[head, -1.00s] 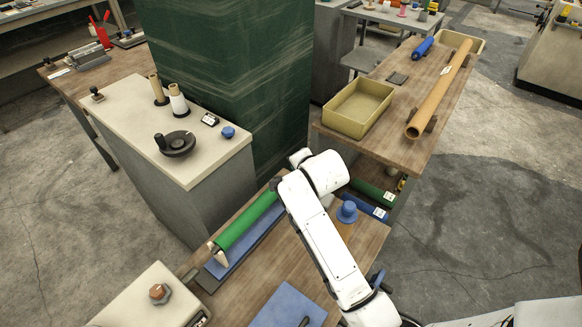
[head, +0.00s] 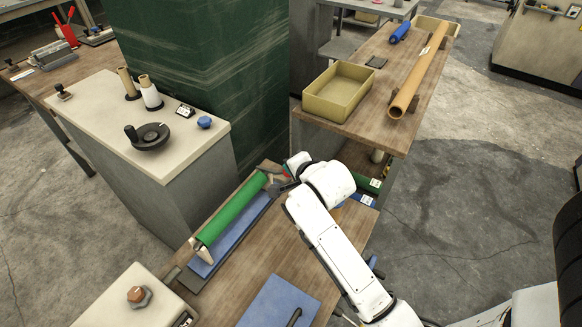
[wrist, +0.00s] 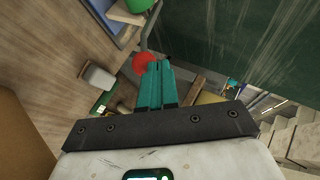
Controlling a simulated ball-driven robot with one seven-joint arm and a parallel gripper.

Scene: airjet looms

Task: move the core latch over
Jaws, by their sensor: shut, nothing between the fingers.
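A green roll (head: 230,212) lies on a blue cradle (head: 232,240) on the lower wooden bench. At its far end a small red knob (head: 285,171) shows beside my gripper (head: 284,187). In the wrist view the red knob (wrist: 142,62) sits at the end of a bent grey rod, which looks like the core latch (wrist: 146,40). The green roll's end (wrist: 137,5) shows at the top there. My gripper's teal fingers (wrist: 156,68) are shut and empty, with their tips right beside the knob. I cannot tell whether they touch it.
A dark green pillar (head: 205,70) stands close behind the roll's far end. A grey cabinet (head: 115,110) with a handwheel (head: 150,137) stands left. A higher bench at right holds a yellow bin (head: 338,92) and a brown tube (head: 420,70). A blue plate (head: 275,305) lies in front.

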